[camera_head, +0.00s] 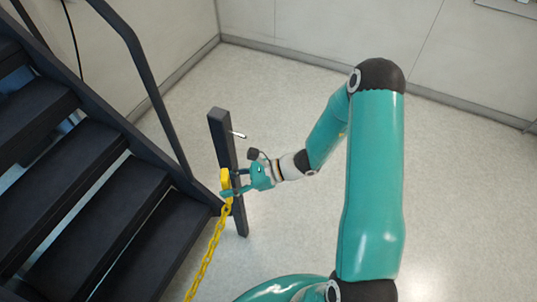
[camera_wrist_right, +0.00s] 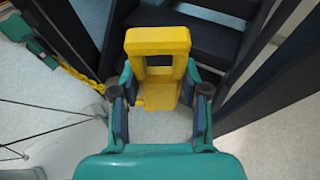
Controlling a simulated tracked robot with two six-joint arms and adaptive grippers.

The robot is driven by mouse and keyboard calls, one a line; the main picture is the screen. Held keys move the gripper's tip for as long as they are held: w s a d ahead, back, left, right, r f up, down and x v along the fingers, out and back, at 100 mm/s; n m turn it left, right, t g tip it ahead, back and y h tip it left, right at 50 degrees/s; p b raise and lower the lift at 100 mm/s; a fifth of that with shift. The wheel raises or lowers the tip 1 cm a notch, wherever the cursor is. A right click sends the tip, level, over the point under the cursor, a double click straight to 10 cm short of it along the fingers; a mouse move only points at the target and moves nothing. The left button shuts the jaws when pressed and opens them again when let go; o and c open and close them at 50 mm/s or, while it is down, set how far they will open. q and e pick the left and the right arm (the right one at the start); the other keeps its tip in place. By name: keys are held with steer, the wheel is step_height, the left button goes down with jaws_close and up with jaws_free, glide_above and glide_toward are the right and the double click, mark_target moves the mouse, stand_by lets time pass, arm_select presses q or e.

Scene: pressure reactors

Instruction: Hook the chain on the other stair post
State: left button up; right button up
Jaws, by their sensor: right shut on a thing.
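My right gripper (camera_head: 238,186) is shut on the yellow chain end piece (camera_head: 225,179), beside the dark free-standing stair post (camera_head: 222,140). In the wrist view the end piece (camera_wrist_right: 158,38) stands between the fingers (camera_wrist_right: 160,88) and has a rectangular opening. The yellow chain (camera_head: 209,254) hangs from it down past the bottom edge of the head view. A thin light pin (camera_head: 238,134) sticks out of the post, above the gripper. The end piece is apart from this pin and lower.
Dark stairs (camera_head: 95,185) with a sloping handrail (camera_head: 150,85) fill the left side. Pale walls (camera_head: 310,30) close off the back. The floor (camera_head: 440,170) to the right is clear. In the wrist view, dark stair treads (camera_wrist_right: 205,35) lie behind the end piece.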

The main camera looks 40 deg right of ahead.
steer(key=d+r+m+t+h+b, duration=0.1)
steer(key=d+m+t+h+b, duration=0.15)
steer(key=d+b, duration=0.35)
steer(key=m+t+h+b, duration=0.2)
steer(key=m+b, duration=0.1)
steer(key=m, duration=0.2)
glide_toward(229, 144)
steer(key=shift+r+b+x, duration=0.25)
steer(key=shift+x, duration=1)
steer(key=shift+r+b+x, duration=0.2)
steer(key=shift+r+x, duration=0.05)
steer(key=shift+x, duration=0.95)
steer(key=shift+w+a+f+b, duration=0.35)
steer(key=shift+w+f+b, duration=0.15)
steer(key=shift+w+b, duration=0.15)
steer(key=o, duration=1.3)
steer(key=shift+g, duration=0.25)
